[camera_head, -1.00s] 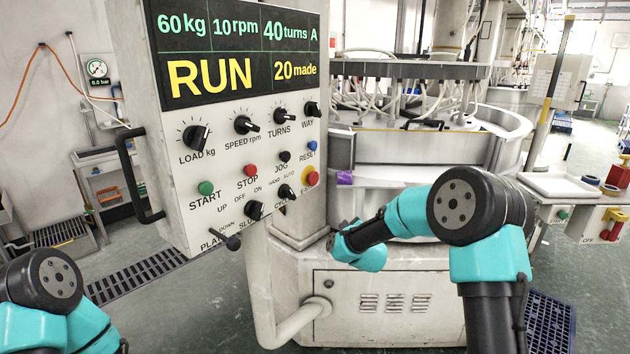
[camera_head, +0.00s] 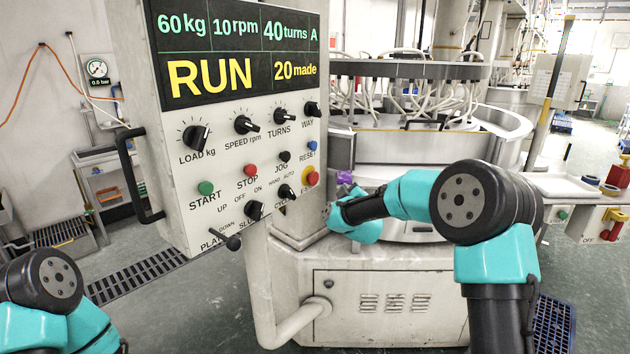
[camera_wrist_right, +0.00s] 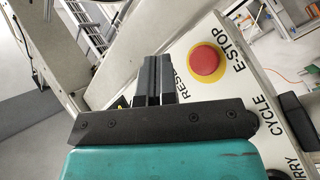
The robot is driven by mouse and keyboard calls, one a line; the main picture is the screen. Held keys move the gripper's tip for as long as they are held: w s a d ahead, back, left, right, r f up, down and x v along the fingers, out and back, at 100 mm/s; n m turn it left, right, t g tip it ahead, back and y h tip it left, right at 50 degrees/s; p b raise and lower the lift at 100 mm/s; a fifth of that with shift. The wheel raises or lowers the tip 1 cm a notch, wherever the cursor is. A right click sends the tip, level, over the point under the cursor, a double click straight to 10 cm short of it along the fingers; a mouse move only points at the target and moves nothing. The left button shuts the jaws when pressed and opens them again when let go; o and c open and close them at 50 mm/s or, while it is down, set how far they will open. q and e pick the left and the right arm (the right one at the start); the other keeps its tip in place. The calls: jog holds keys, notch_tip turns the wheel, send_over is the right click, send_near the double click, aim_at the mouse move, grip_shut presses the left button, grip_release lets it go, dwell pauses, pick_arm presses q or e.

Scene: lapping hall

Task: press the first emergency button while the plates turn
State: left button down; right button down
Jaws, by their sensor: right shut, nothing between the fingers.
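The red emergency button (camera_head: 312,178) sits on a yellow disc at the right edge of the control panel (camera_head: 225,165). In the right wrist view the red button (camera_wrist_right: 206,62) is labelled E-STOP and looks unpressed as far as I can tell. My right gripper (camera_wrist_right: 158,78) is shut and empty, its fingers beside the panel edge near RESET, apart from the button. In the head view the right gripper (camera_head: 334,192) is small, just right of the panel and slightly below the button. The display (camera_head: 240,50) reads RUN, 40 turns A and 20 made. My left gripper is out of frame.
The lapping machine (camera_head: 420,140) with white hoses stands behind the panel. A lever (camera_head: 233,242) and a side handle (camera_head: 140,175) stick out from the panel. A side stand at right holds a yellow box with a red switch (camera_head: 613,230). Open floor lies front left.

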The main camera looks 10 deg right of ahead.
jog(key=w+a, duration=0.5)
jog(key=w, duration=0.1)
jog(key=shift+a, duration=0.25)
jog(key=shift+w, duration=0.1)
dwell(2.0)
jog(key=shift+w+a, duration=0.25)
jog(key=shift+a, duration=0.05)
jog(key=shift+w+a, duration=0.4)
jog(key=shift+w, duration=0.05)
dwell(1.5)
jog(key=shift+s, duration=0.1)
jog(key=shift+s+d, duration=0.65)
jog(key=shift+s+d, duration=0.1)
jog(key=shift+s+d, duration=1.6)
jog(key=shift+s, duration=0.2)
